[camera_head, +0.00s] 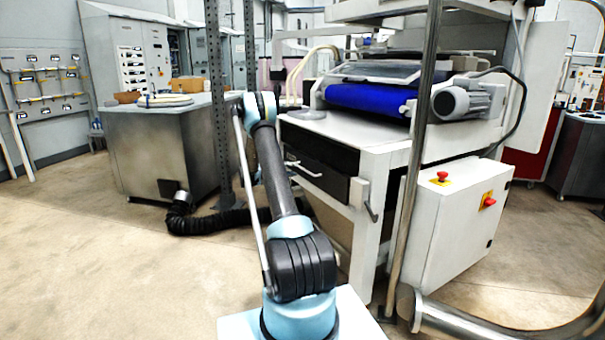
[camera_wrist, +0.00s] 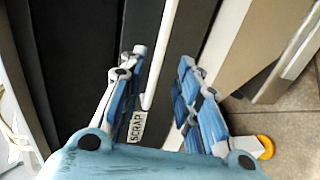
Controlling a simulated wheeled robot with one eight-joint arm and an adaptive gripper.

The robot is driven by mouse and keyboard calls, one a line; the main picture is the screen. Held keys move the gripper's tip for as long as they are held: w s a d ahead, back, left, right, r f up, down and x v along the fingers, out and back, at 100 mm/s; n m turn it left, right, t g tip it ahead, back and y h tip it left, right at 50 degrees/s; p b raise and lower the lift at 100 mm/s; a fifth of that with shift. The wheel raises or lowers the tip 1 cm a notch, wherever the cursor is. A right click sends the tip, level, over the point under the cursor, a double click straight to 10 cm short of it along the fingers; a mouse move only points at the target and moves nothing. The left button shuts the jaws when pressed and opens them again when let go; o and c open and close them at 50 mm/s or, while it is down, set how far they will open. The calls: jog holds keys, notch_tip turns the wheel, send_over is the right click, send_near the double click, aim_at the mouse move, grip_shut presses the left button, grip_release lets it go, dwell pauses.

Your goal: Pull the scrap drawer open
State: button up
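The scrap drawer (camera_head: 327,183) is a dark front in the white machine, with a pale bar handle (camera_head: 304,169). It looks closed. In the wrist view, the white handle (camera_wrist: 160,55) runs lengthwise between the two blue-padded fingers of my gripper (camera_wrist: 161,62). The fingers are spread, with a gap visible on the right side of the bar; the left finger is closer to it. Whether either finger touches it I cannot tell. A white label reading "SCRAP" (camera_wrist: 137,127) shows beside the handle's near end. My gripper is not discernible in the head view.
The roller machine with its blue roller (camera_head: 370,98) stands above the drawer. A metal post (camera_head: 413,160) and a white control box with red buttons (camera_head: 460,215) stand right of it. A black hose (camera_head: 215,221) lies left on the floor. Open floor lies at front left.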

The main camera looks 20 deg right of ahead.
aim_at(303, 169)
jog(key=x, duration=0.8)
jog(key=shift+d, duration=0.15)
grip_shut()
